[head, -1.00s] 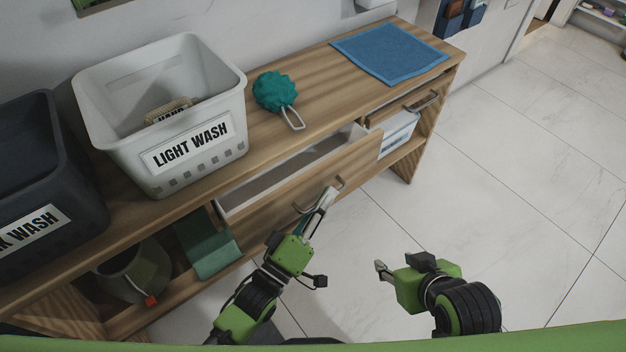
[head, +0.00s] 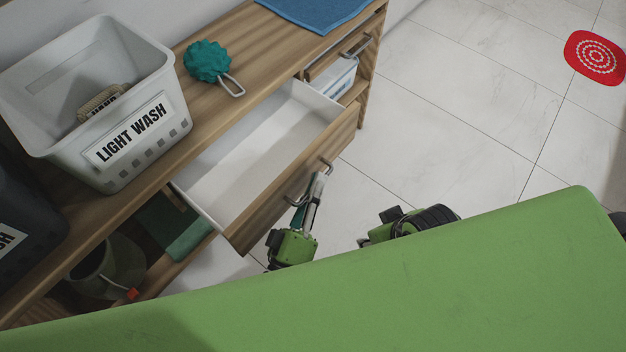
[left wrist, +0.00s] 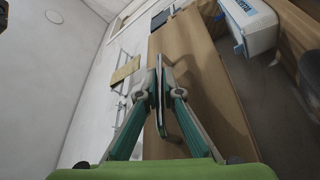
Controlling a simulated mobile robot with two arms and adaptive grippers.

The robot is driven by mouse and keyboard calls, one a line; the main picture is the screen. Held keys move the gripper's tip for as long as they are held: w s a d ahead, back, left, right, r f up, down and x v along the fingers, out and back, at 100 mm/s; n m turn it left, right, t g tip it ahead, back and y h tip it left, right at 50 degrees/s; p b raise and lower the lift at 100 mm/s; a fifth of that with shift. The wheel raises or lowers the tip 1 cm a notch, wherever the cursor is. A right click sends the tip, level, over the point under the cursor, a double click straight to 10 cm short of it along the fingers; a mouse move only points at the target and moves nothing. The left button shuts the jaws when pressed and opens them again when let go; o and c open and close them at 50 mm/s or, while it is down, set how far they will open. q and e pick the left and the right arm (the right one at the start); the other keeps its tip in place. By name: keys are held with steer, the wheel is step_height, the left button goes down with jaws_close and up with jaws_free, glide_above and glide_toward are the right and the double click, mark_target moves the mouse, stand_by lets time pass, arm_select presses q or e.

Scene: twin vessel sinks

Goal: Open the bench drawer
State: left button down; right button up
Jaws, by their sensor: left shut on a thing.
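The bench drawer (head: 290,195) is pulled well out from the wooden bench (head: 160,185). Its white inside is bare where it shows. My left gripper (head: 318,182) is shut on the metal bar handle (head: 297,198) of the drawer front. The left wrist view shows the fingers (left wrist: 160,85) closed around the handle (left wrist: 176,125), with the wooden drawer front (left wrist: 205,85) behind. My right gripper (head: 378,232) is mostly hidden behind my green body, and its fingertips do not show.
A white LIGHT WASH basket (head: 95,100), a teal scrubber (head: 207,62) and a blue cloth (head: 315,8) are on the bench top. A smaller drawer (head: 340,55) is shut at the right. A red mat (head: 597,57) lies on the open tiled floor.

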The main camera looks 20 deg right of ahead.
arm_select(q)
steer(key=c, duration=2.5)
jaws_free()
steer(key=shift+a, duration=0.1)
steer(key=v, duration=1.2)
